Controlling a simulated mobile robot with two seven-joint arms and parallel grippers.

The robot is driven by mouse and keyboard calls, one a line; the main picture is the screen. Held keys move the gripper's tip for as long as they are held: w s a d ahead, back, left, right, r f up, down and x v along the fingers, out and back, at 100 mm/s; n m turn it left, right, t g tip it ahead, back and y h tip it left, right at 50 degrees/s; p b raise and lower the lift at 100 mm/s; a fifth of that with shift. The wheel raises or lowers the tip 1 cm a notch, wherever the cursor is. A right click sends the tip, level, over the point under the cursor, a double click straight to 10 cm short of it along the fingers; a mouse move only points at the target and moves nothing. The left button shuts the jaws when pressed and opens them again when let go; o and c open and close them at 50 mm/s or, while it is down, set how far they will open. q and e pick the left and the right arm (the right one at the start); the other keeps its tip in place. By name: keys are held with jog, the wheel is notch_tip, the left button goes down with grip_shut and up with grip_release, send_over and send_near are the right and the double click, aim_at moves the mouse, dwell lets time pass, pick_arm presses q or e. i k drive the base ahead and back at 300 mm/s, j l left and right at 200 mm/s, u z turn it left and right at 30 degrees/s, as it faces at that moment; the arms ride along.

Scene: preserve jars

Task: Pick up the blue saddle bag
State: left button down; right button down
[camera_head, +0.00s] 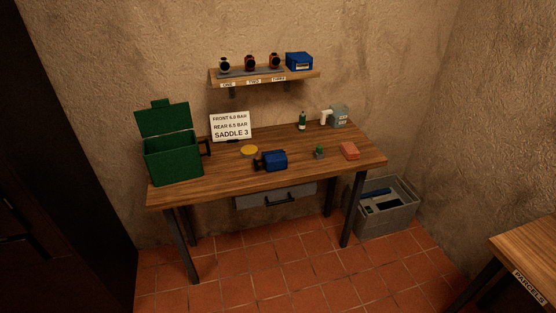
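A blue bag-like item (273,160) with a dark end at its left lies on the wooden workbench (220,183), near the middle of its top. It looks like the blue saddle bag. A second blue item (299,61), box-shaped with a pale label on its front, sits at the right end of the wall shelf. Neither of my grippers shows in the head view.
An open green box (173,159) stands at the bench's left end, beside a white sign (231,126). A yellow disc (249,151), a small green item (319,152) and an orange-red block (350,151) lie near the bag. A grey crate (405,217) stands on the floor.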

aim_at(275, 160)
jog(key=i+j, duration=0.25)
jog(key=i+j+z, duration=0.15)
jog(key=j, duration=0.25)
jog(key=i+j, duration=0.35)
jog(key=i+j+z, duration=0.1)
jog(key=j, duration=0.25)
jog(key=i+j+z, duration=0.1)
jog(key=i+j, duration=0.45)
jog(key=j, duration=0.25)
jog(key=i+j+z, duration=0.1)
jog(key=j, duration=0.25)
jog(key=i+j+z, duration=0.1)
jog(key=i+j, duration=0.15)
jog(key=j, duration=0.15)
